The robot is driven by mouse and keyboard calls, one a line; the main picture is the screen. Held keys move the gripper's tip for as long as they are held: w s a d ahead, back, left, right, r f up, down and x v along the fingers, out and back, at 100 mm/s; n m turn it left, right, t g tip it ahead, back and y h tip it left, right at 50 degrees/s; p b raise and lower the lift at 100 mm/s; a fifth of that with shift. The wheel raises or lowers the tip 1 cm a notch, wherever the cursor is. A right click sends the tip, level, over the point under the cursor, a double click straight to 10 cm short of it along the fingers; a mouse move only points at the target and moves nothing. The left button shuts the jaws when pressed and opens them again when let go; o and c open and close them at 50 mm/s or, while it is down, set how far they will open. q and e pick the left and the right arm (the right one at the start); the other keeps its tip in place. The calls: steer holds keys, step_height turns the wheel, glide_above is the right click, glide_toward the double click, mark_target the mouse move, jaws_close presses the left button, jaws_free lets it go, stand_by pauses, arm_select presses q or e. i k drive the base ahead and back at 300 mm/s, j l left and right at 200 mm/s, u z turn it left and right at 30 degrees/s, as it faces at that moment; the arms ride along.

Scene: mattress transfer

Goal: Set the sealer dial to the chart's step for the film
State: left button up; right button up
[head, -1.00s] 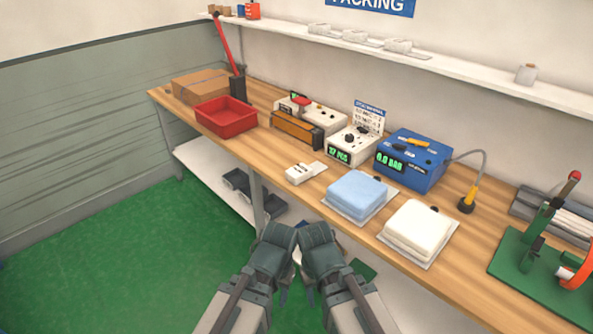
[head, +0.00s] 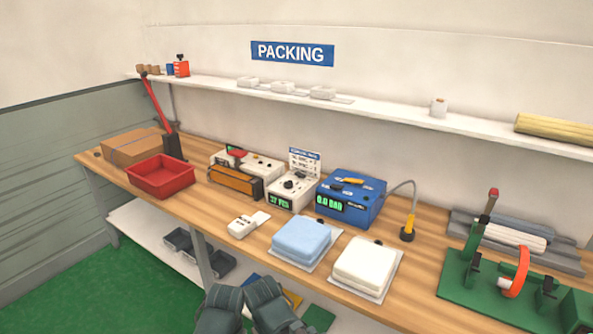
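A white unit (head: 258,166) with small knobs, a red part and an orange-black bar (head: 234,182) along its front stands on the bench; it looks like the sealer. To its right is a smaller white box (head: 284,200) with a dark knob (head: 288,184) and a green display that seems to read 37 PCS. A chart card (head: 305,160) with a blue heading stands behind that box; its lines are too small to read. I cannot tell which film is meant. Only my arm joints show at the bottom edge, short of the bench; both grippers are out of frame.
A blue box (head: 360,190) with a green display stands right of the chart. Blue (head: 302,240) and white (head: 366,266) pads, a small white device (head: 243,226), a red tray (head: 158,176) and a green fixture (head: 462,282) occupy the wooden bench (head: 210,218). A shelf (head: 400,118) runs above.

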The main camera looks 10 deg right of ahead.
mark_target(288, 183)
steer(key=i+j+z, duration=0.1)
steer(key=z, duration=0.7)
steer(key=i+j+z, duration=0.4)
steer(key=j, duration=0.25)
steer(key=j+z, duration=0.2)
steer(key=j, duration=0.15)
